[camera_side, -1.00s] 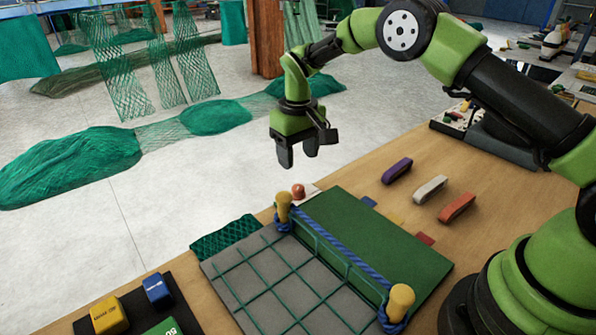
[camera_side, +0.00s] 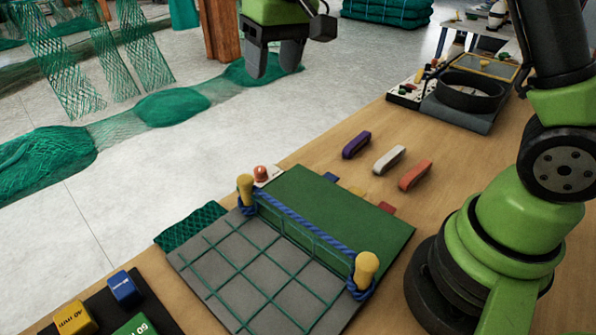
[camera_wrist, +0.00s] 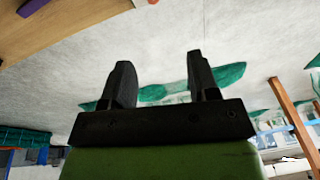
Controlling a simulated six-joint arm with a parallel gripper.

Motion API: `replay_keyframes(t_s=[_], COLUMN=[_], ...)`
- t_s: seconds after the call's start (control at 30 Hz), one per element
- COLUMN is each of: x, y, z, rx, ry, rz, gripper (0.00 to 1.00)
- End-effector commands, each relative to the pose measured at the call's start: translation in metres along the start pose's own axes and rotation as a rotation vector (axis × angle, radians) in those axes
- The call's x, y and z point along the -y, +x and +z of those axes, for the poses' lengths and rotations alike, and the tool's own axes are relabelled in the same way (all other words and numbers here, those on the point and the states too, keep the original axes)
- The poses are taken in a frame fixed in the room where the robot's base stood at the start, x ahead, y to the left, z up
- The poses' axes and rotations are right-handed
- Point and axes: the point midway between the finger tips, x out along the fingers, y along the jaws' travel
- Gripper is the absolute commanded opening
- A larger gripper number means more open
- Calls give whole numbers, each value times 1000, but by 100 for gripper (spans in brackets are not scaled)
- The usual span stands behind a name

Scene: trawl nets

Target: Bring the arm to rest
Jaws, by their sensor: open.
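My gripper (camera_side: 274,60) hangs at the top of the side view, fingers pointing down, high and apart from the table. Its two dark fingers also show in the wrist view (camera_wrist: 159,88), spread with nothing between them. Part of my arm above it is cut off by the top edge of the side view. On the table (camera_side: 318,150), a board with a green panel (camera_side: 340,213) and a grey panel (camera_side: 215,275) carries a green net grid. A blue rope (camera_side: 303,224) runs between two yellow posts (camera_side: 245,188) and (camera_side: 366,268).
Purple (camera_side: 356,145), white (camera_side: 389,159) and orange (camera_side: 415,175) pieces lie right of the board. Yellow (camera_side: 73,319) and blue (camera_side: 124,289) blocks are at front left. A dark ring-topped fixture (camera_side: 470,91) stands at the back right.

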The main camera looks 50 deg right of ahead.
Motion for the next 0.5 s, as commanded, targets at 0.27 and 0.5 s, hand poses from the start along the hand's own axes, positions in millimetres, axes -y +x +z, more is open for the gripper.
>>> replay_keyframes(t_s=[0.27, 0.5], x=[-4, -11], y=[-82, -107], z=[76, 153], rx=[-167, -298], ry=[92, 167], rz=[-79, -148], gripper=[55, 55])
